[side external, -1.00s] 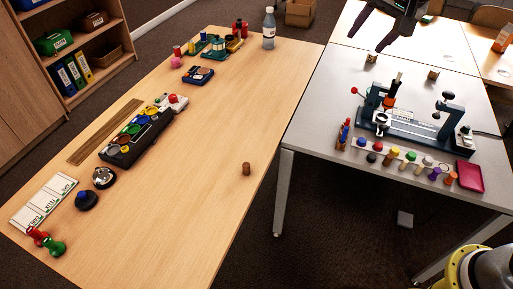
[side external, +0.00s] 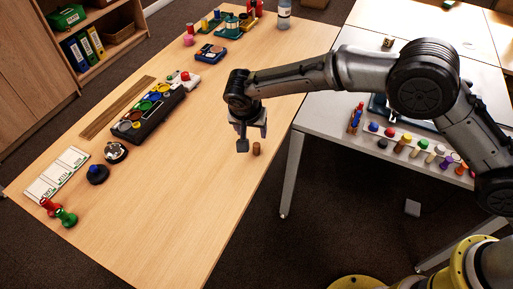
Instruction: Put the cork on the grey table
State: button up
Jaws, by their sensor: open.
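The cork (side external: 256,148), a small brown cylinder, stands upright on the wooden table (side external: 190,200), near its right edge. My gripper (side external: 253,140) is open and points down right at the cork. One finger shows just left of the cork and the other above and right of it. I cannot tell whether the cork is fully between the fingers or whether they touch it. The grey table (side external: 318,122) stands to the right, partly hidden behind my arm.
On the grey table, a white strip (side external: 405,137) holds several coloured pegs, beside a small red-and-blue item (side external: 356,118). A black tray of coloured cups (side external: 148,112), stamps (side external: 97,174) and a bottle (side external: 284,16) stand on the wooden table. A gap separates the tables.

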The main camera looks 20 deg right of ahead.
aim_at(257, 145)
jog(key=x, duration=0.7)
jog(key=shift+d+r, duration=0.1)
jog(key=shift+s+x, duration=0.2)
jog(key=shift+x, duration=2.55)
jog(key=shift+d, duration=0.15)
grip_shut()
